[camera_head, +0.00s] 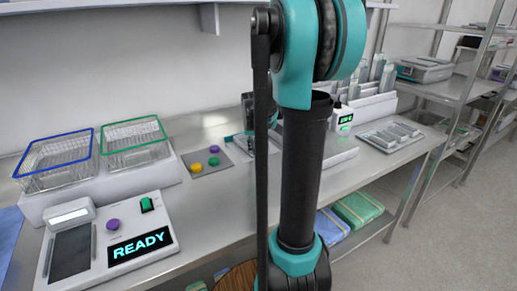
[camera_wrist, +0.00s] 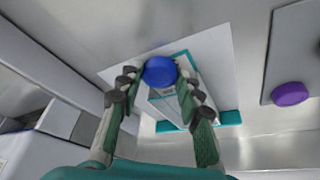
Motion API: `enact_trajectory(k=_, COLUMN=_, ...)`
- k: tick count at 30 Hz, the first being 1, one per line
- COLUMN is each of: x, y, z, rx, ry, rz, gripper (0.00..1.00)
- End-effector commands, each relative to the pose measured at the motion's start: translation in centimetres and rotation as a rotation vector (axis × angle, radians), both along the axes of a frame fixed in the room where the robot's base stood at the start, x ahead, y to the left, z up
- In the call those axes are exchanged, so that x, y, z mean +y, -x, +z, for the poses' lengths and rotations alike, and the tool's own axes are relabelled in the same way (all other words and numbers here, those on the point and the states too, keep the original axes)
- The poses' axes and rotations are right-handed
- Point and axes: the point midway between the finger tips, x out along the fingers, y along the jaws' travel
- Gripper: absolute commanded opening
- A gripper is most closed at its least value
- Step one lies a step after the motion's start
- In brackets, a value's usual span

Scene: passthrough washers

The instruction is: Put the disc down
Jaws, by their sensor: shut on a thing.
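In the wrist view my gripper (camera_wrist: 160,80) is shut on a blue disc (camera_wrist: 160,70), which sits between the two fingertips. Beyond the disc is a clear, teal-edged piece (camera_wrist: 205,62) on a pale sheet (camera_wrist: 120,73). I cannot tell whether the disc touches it or is above it. My arm covers much of that area, and the blue disc cannot be made out there.
A grey plate (camera_head: 232,153) left of my arm holds purple (camera_head: 214,149), green (camera_head: 213,161) and yellow (camera_head: 197,167) discs. Blue-rimmed (camera_head: 57,156) and green-rimmed (camera_head: 135,142) wire baskets stand left, behind a panel reading READY (camera_head: 141,244). Slotted racks (camera_head: 375,90) stand right.

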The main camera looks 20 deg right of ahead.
Motion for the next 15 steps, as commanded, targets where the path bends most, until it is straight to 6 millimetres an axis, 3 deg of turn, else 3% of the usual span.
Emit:
enact_trajectory(k=7, x=0.0, y=-0.03, z=-0.24, rx=0.0, ry=0.0, rz=0.0, gripper=0.17)
enact_trajectory(k=8, x=0.0, y=-0.03, z=-0.23, rx=0.0, ry=0.0, rz=0.0, gripper=0.37)
enact_trajectory(k=9, x=0.0, y=-0.02, z=-0.21, rx=0.0, ry=0.0, rz=0.0, gripper=0.42)
enact_trajectory(k=15, x=0.0, y=-0.02, z=-0.21, rx=0.0, ry=0.0, rz=0.0, gripper=0.44)
